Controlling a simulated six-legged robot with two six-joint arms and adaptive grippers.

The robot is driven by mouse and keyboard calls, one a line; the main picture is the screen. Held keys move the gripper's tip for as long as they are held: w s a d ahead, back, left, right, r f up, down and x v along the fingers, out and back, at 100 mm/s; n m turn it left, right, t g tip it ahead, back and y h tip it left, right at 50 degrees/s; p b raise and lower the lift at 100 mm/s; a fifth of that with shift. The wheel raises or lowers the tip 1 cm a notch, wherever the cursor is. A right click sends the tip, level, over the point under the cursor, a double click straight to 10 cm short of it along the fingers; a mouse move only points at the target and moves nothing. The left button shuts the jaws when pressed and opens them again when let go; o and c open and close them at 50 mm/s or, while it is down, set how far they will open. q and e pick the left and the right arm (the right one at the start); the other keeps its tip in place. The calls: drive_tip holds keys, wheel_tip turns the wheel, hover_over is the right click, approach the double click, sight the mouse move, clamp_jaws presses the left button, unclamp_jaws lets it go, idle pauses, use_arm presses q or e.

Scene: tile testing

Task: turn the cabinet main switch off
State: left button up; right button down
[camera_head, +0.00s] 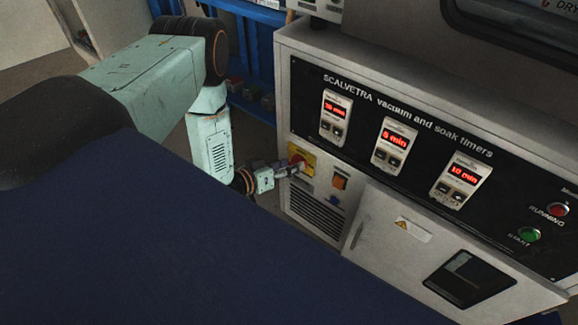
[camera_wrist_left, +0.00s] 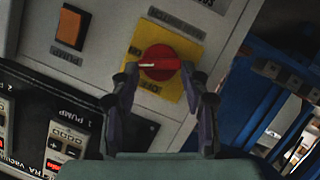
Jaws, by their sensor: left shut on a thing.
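The main switch is a red rotary knob (camera_wrist_left: 160,62) on a yellow plate (camera_wrist_left: 178,42) on the cabinet (camera_head: 370,200). In the head view the knob (camera_head: 297,162) and its yellow plate (camera_head: 304,152) sit at the cabinet's left end. My left gripper (camera_wrist_left: 162,80) has its two fingers on either side of the knob and is shut on it. In the head view the left gripper (camera_head: 288,169) reaches the knob from the left. The knob's pale pointer mark lies towards the left in the wrist view. My right gripper is not in view.
An orange rocker switch (camera_head: 340,181) is just right of the knob, above a vent grille (camera_head: 317,214). Timers with red displays (camera_head: 393,140) line the black panel. A red button (camera_head: 558,209) and a green button (camera_head: 529,234) are at the right. Blue shelving (camera_head: 262,55) stands behind.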

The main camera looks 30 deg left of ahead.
use_arm(q)
drive_tip(key=shift+a+f+n+t+h+b, duration=0.15)
drive_tip(key=shift+f+n+t+h, duration=0.4)
drive_tip(key=shift+n, duration=1.1)
drive_tip(key=shift+a+n+t+h+b, duration=0.15)
drive_tip(key=shift+n+t+h, duration=0.1)
drive_tip(key=shift+n+h, duration=1.05)
drive_tip(key=shift+a+f+n+t+h+b, duration=0.2)
drive_tip(key=shift+n+t+h, duration=0.25)
drive_tip(key=shift+n, duration=1.5)
drive_tip(key=o, duration=1.2)
drive_tip(key=shift+c, duration=0.2)
drive_tip(key=v, duration=1.2)
